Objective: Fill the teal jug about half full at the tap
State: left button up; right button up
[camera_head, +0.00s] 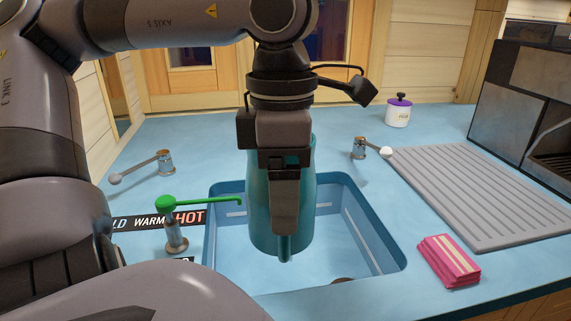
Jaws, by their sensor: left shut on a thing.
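The teal jug (262,222) is in the middle of the view, over the blue sink basin (385,262), and looks roughly upright. My left gripper (285,195) is shut on the jug from the near side and hides much of it. The jug's mouth and any water inside are hidden. A green lever (190,201) on a metal post stands at the basin's left edge, beside a strip (150,221) with COLD partly hidden, WARM and HOT; its tip points right. I cannot make out a spout or running water. My right gripper is not in view.
Levers with a grey knob (140,170) and a white knob (372,148) stand behind the basin, left and right. A grey ribbed drainer (480,195), pink sponge or cloth stack (448,261), white lidded pot (398,112) and dark machine (520,100) are on the right.

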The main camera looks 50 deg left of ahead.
pick_arm(q)
jog(key=shift+w+a+f, duration=0.3)
jog(key=shift+w+a, duration=0.05)
jog(key=w+a+f, duration=0.1)
jog(key=w+a+f+b, duration=0.1)
jog(key=w+a, duration=0.1)
jog(key=shift+w+a+f+b, duration=0.25)
jog(key=shift+a+b, duration=0.05)
jog(key=w+a+p, duration=0.1)
jog(key=w+a, duration=0.3)
jog(key=shift+r+p, duration=0.15)
jog(key=shift+p, duration=0.2)
jog(key=shift+w+a+p, duration=0.35)
jog(key=shift+w+a, duration=0.55)
dwell(5.4)
